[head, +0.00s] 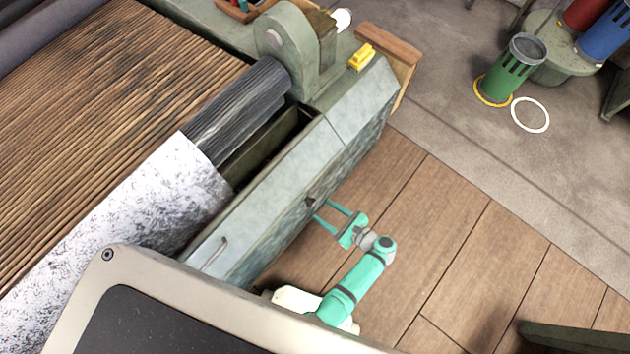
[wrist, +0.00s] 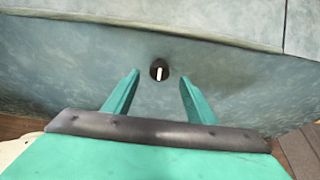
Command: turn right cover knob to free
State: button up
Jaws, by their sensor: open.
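The cover knob (wrist: 159,70) is a small dark round knob with a white bar on the grey-green cover front. In the wrist view its bar stands about upright. In the head view the knob (head: 311,201) shows small and dark on the cover's side face. My gripper (head: 323,211) is open, its two teal fingers pointing at the cover close to the knob. In the wrist view the gripper (wrist: 158,85) has one finger on each side below the knob, with nothing between them. I cannot tell whether a fingertip touches the cover (wrist: 60,65).
A yellow block (head: 361,57) sits on the machine's end near a wooden ledge (head: 390,52). A green canister (head: 510,70) and a white ring (head: 530,115) are at the upper right. A slot handle (head: 215,250) is on the cover's near end. The plank floor (head: 460,240) beside my arm is clear.

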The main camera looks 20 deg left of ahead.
aim_at(313, 204)
jog(key=shift+x, duration=3)
jog(key=c, duration=1)
